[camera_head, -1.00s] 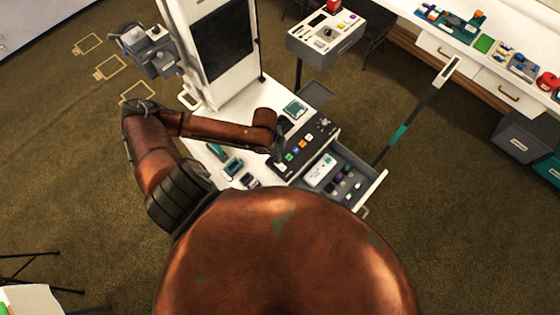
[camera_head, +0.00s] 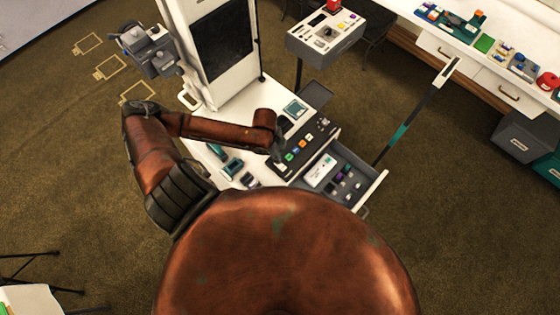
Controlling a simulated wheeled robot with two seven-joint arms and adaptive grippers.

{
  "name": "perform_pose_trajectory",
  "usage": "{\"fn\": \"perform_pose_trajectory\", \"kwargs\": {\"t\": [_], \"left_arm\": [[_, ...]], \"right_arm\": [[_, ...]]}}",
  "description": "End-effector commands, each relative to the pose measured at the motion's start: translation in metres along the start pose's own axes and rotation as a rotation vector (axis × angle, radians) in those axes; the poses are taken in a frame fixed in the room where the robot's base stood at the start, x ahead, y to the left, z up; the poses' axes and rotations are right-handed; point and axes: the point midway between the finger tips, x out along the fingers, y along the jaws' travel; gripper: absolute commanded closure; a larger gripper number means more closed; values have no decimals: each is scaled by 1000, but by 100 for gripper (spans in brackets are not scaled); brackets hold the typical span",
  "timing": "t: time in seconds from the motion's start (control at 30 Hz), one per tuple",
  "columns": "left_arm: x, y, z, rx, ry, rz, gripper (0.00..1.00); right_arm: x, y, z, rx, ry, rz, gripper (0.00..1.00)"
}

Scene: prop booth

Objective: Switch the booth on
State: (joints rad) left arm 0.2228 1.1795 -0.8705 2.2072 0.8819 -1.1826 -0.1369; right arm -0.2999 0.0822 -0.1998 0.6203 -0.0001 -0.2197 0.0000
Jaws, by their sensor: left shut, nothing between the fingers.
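The booth (camera_head: 241,84) is a tall white cabinet with a large dark screen (camera_head: 222,47) on its front. A dark control panel (camera_head: 322,142) lies on the white counter before it, with a row of small coloured buttons (camera_head: 296,150) and several knobs. My right gripper is not in view.
An open grey drawer (camera_head: 370,192) with small items sticks out below the panel. Small teal devices (camera_head: 232,167) lie on the counter at left. A grey console (camera_head: 325,40) on a post stands behind. A long white bench (camera_head: 478,62) holds props at right. Open carpet surrounds the booth.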

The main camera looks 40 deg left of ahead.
Motion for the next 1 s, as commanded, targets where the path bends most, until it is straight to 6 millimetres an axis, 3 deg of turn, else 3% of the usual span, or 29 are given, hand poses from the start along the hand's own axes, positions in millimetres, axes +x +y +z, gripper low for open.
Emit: {"fn": "perform_pose_trajectory", "kwargs": {"t": [1.0], "left_arm": [[15,0,2,0,0,1,100]], "right_arm": [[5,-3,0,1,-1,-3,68]]}}
